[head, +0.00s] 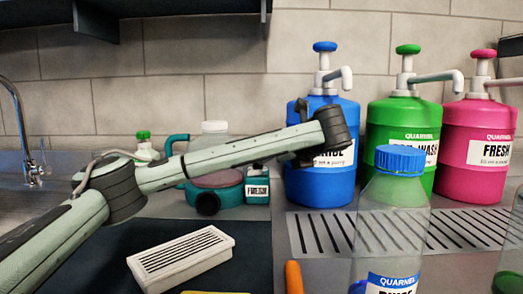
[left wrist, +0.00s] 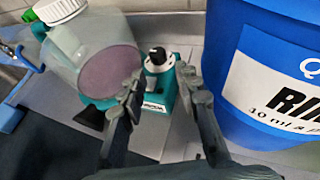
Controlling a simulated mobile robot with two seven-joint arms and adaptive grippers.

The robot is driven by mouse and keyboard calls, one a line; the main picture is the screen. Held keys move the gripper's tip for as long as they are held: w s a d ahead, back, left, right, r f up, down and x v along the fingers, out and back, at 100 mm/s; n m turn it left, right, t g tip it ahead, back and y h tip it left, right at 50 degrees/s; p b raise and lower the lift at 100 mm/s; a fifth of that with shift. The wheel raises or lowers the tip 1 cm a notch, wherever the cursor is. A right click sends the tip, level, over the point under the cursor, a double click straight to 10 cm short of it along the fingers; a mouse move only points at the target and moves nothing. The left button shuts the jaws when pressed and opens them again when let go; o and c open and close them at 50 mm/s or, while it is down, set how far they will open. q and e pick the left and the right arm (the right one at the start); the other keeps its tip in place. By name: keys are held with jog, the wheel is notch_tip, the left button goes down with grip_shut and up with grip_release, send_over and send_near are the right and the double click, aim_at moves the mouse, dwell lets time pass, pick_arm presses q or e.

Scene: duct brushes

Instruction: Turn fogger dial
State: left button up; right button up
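The teal fogger (head: 228,190) stands behind my left forearm in the head view, with a clear tank and white cap (head: 214,127). In the left wrist view it shows its tank (left wrist: 75,42), a round mauve disc (left wrist: 112,72) and a teal section (left wrist: 165,92) with a small label. A black knob on a white collar (left wrist: 157,58), which looks like the dial, tops that section. My left gripper (left wrist: 162,92) is open and empty, its fingers framing the teal section from the near side; contact cannot be told. In the head view the arm partly hides the fogger. My right gripper is not in view.
A blue pump jug (left wrist: 268,75) stands close right of my left gripper; green (head: 402,118) and pink (head: 477,140) jugs stand farther right. A clear blue-capped bottle (head: 392,225), a white slotted block (head: 180,262) and an orange item (head: 293,277) are in front.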

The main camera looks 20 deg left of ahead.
aim_at(258, 165)
pick_arm(q)
jog(key=shift+n+g+y, duration=0.3)
jog(key=shift+n+y, duration=0.3)
jog(key=p+x, duration=0.1)
jog(key=x, duration=0.7)
jog(key=shift+w+p, duration=0.3)
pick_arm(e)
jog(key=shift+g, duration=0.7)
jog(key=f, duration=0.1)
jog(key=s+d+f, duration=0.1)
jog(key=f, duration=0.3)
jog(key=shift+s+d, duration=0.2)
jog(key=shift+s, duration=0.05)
pick_arm(q)
grip_shut()
